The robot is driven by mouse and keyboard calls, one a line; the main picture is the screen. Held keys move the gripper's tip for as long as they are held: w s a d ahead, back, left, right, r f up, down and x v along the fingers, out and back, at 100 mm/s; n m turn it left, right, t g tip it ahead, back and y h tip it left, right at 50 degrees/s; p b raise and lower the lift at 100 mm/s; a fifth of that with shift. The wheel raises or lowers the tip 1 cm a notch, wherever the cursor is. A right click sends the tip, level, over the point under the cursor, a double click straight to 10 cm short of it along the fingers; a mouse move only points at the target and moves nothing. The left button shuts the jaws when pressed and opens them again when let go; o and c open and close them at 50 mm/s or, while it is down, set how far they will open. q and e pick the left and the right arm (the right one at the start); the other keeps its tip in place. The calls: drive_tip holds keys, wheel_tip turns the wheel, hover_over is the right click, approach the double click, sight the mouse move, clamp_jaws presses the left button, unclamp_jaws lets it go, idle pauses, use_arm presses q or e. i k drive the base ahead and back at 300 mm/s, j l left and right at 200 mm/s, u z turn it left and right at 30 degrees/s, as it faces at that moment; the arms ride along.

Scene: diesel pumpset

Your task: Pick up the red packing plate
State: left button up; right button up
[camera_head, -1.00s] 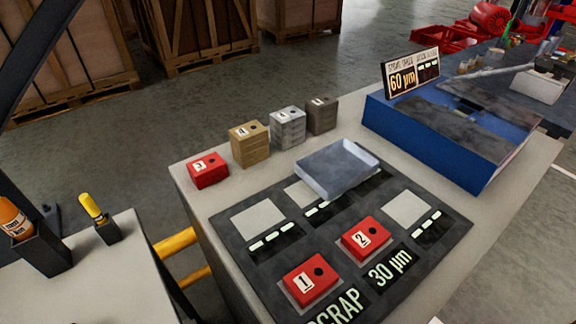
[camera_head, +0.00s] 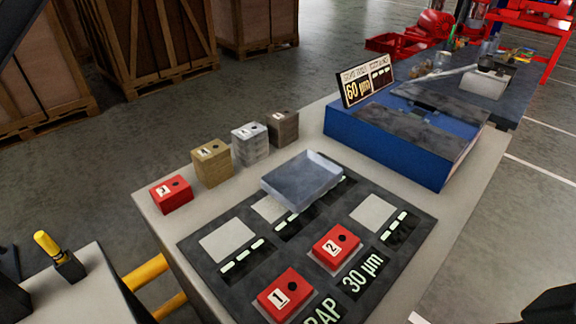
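Three red blocks like thick plates stand on the workbench. The one labelled 1 (camera_head: 286,293) and the one labelled 2 (camera_head: 335,246) sit on light squares of the dark mat (camera_head: 190,245). The third red one (camera_head: 172,195), its label seeming to read 3, stands at the bench's left edge, in front of a stack of tan plates (camera_head: 212,164). Nothing holds any of them. Neither gripper's fingers show. A dark shape at the bottom right edge may be part of my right arm, but I cannot tell.
Grey (camera_head: 250,145) and brown (camera_head: 283,128) stacks stand behind the tan one. A shallow pale tray (camera_head: 303,181) lies on the mat. A blue box (camera_head: 408,143) with a "60 µm" sign (camera_head: 367,82) stands at the back right. A side table (camera_head: 75,290) is at the lower left.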

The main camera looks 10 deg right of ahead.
sight(164, 193)
drive_tip(key=u, duration=0.35)
drive_tip(key=j+z, duration=0.35)
drive_tip(key=j, duration=0.2)
drive_tip(key=i+l+u, duration=0.25)
drive_tip(key=i+u, duration=0.2)
drive_tip(key=i+l+u, duration=0.5)
drive_tip(key=j, duration=0.1)
